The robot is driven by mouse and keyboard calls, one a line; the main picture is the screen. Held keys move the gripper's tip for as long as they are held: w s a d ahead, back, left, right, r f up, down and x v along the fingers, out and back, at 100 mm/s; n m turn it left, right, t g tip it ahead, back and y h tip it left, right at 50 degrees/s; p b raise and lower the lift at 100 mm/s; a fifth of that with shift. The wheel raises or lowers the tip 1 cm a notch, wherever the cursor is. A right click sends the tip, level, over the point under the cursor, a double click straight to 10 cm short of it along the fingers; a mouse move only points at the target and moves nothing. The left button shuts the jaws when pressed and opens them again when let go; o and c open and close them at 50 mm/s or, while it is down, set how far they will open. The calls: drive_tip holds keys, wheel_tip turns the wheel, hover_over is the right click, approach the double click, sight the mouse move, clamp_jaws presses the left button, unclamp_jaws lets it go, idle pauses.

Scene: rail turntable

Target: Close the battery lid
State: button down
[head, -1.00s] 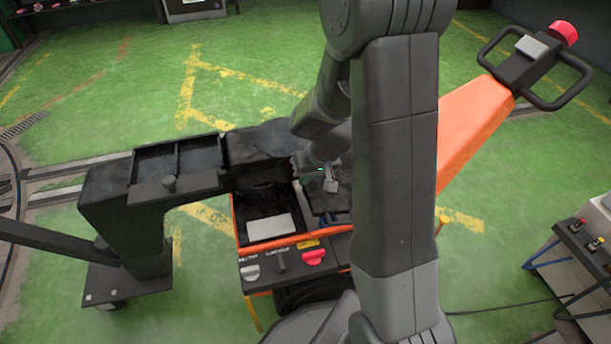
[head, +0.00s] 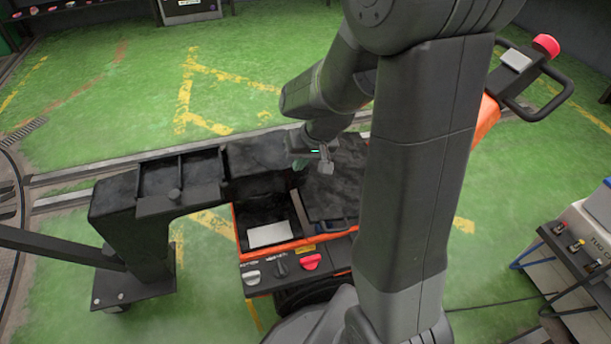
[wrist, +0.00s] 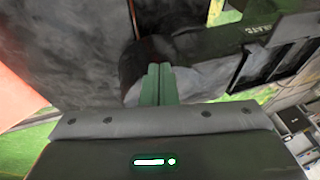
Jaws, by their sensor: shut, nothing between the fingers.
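The orange machine (head: 236,226) has an open dark battery compartment (head: 262,208) with a pale flat block (head: 270,234) inside. A dark, worn panel (head: 335,195) lies right of the opening and seems to be the battery lid; its right part is hidden behind my arm. My gripper (head: 299,165) is low over the back edge of the compartment and the panel. In the wrist view, its greenish fingers (wrist: 158,82) are shut and empty, in front of a dark rounded edge (wrist: 135,70). I cannot tell whether they touch it.
A black stand with a divided tray (head: 138,190) adjoins the machine on the left. Red and grey knobs (head: 311,262) are on the front panel. A steering handle (head: 565,92) with a red knob is at upper right. A control cabinet (head: 565,250) stands at right. Green floor behind is clear.

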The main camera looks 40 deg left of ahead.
drive_tip(key=r+m+p, duration=0.1)
drive_tip(key=m+p, duration=0.2)
drive_tip(key=p, duration=0.1)
drive_tip(key=m+g+h+p, duration=0.2)
drive_tip(key=m+h+p, duration=0.1)
drive_tip(key=m+p, duration=1.1)
approach(310, 215)
drive_tip(key=shift+m, duration=0.5)
drive_tip(key=b+x, duration=0.2)
drive_tip(key=x, duration=0.5)
drive_tip(key=shift+w+d+b, duration=0.1)
drive_tip(key=shift+b, duration=0.3)
drive_tip(key=b+x, duration=0.3)
drive_tip(key=x, duration=0.1)
drive_tip(key=shift+r, duration=0.1)
